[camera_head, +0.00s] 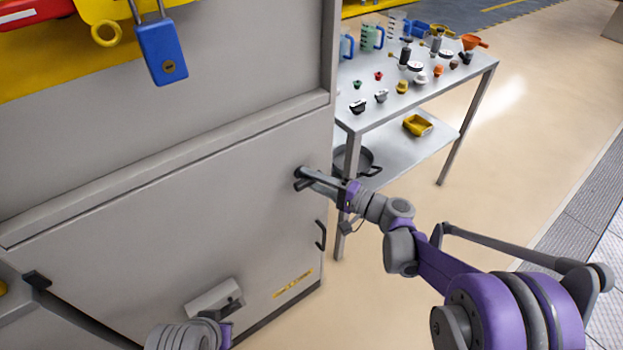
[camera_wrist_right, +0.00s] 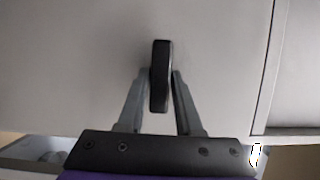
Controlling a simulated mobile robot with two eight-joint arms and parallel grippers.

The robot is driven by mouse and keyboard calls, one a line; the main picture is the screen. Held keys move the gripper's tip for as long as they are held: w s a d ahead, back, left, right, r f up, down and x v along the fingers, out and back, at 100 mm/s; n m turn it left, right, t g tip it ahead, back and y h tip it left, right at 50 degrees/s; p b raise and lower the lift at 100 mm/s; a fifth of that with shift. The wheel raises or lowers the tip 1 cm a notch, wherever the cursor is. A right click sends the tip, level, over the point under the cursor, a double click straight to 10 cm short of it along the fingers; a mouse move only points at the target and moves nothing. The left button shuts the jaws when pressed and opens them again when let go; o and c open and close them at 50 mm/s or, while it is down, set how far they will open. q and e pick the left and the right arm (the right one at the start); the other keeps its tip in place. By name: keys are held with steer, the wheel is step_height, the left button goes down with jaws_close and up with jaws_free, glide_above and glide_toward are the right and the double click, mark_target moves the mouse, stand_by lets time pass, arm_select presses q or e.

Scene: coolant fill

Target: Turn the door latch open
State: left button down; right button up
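The door latch (camera_head: 300,171) is a small black handle on the grey cabinet door (camera_head: 150,225), near its upper right corner. My right gripper (camera_head: 306,180) is at the latch, reaching in from the right. In the right wrist view the latch (camera_wrist_right: 160,75) stands upright as a dark bar between the two grey fingers (camera_wrist_right: 160,88). The fingertips sit close against both sides of it; contact itself is hard to see. The door looks closed.
A black pull handle (camera_head: 321,235) is on the door's right edge. A grey fitting (camera_head: 215,298) and a yellow label (camera_head: 293,283) are lower down. A blue padlock (camera_head: 161,52) hangs above. A metal table (camera_head: 368,119) with jugs and caps stands behind right. Floor at right is clear.

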steer(key=shift+o, duration=1.4)
steer(key=shift+d, duration=0.1)
steer(key=v, duration=1)
steer(key=shift+s+d, duration=0.2)
steer(key=shift+d, duration=0.1)
